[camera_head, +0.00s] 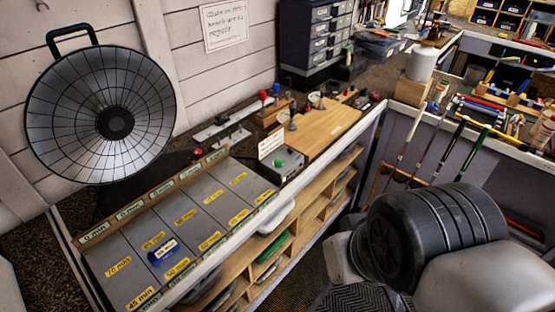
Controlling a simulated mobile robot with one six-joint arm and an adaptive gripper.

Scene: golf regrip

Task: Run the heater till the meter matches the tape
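A large round dish with a wire-ribbed face, a dark hub and a black handle on top, which looks like the heater (100,115), stands at the left against the wall. I cannot tell whether it is running. A grey box with a green button (281,163) and a white card (271,145) stands on the bench, right of the labelled panels. A small round dial-like thing (316,99) is farther back; I cannot tell whether it is the meter. I cannot make out the tape. My gripper is not in view; only part of my arm shows at lower right.
A small blue object (163,251) lies on one. A wooden board (322,130) lies farther back. Several club shafts (452,150) lean at right. A drawer cabinet (313,38) stands at the back.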

